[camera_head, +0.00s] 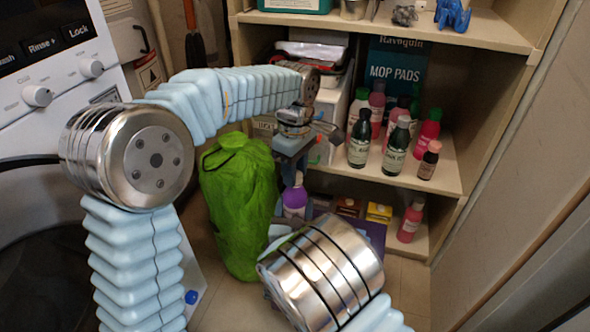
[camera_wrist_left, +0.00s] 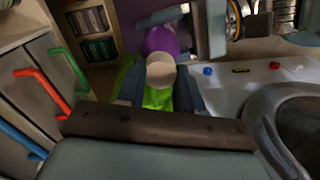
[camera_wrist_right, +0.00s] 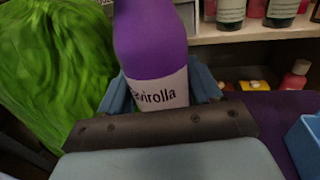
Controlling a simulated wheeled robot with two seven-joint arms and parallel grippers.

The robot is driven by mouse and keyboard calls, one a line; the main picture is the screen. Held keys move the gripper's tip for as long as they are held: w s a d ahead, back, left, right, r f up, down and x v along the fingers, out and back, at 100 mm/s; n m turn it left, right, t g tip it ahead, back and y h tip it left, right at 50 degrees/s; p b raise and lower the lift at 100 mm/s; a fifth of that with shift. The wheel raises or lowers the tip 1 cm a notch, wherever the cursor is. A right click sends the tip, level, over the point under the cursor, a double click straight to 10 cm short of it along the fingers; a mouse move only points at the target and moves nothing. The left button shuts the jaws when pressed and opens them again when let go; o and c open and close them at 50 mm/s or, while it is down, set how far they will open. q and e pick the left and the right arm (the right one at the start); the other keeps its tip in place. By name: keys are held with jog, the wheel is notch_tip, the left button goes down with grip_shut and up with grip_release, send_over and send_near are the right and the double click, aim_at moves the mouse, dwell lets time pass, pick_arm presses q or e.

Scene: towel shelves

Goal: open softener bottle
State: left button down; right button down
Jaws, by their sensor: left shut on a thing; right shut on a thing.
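The purple softener bottle (camera_head: 294,198) is in front of the lower shelf, with a white label reading "avirolla" in the right wrist view (camera_wrist_right: 155,50). My right gripper (camera_wrist_right: 162,82) is shut on its body, one finger on each side. My left gripper (camera_head: 291,163) comes down over the bottle's top. In the left wrist view, its fingers are around the pale round cap (camera_wrist_left: 161,74), with the purple body (camera_wrist_left: 160,42) just beyond it. I cannot tell whether the cap is still joined to the neck. The bottle's top is out of the right wrist view.
A green bag (camera_head: 238,205) stands left of the bottle. The shelf unit (camera_head: 452,184) holds dark and pink bottles (camera_head: 396,146) and a MOP PADS box (camera_head: 396,73). A pink bottle (camera_head: 411,220) stands low. A white washing machine (camera_head: 50,120) is at left.

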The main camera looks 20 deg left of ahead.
pick_arm(q)
jog(key=n, duration=0.3)
jog(key=shift+n, duration=0.3)
jog(key=shift+r, duration=0.1)
jog(key=shift+r, duration=1.05)
jog(key=shift+r, duration=2)
pick_arm(e)
jog(key=shift+c, duration=0.7)
grip_release()
jog(key=shift+s, duration=0.1)
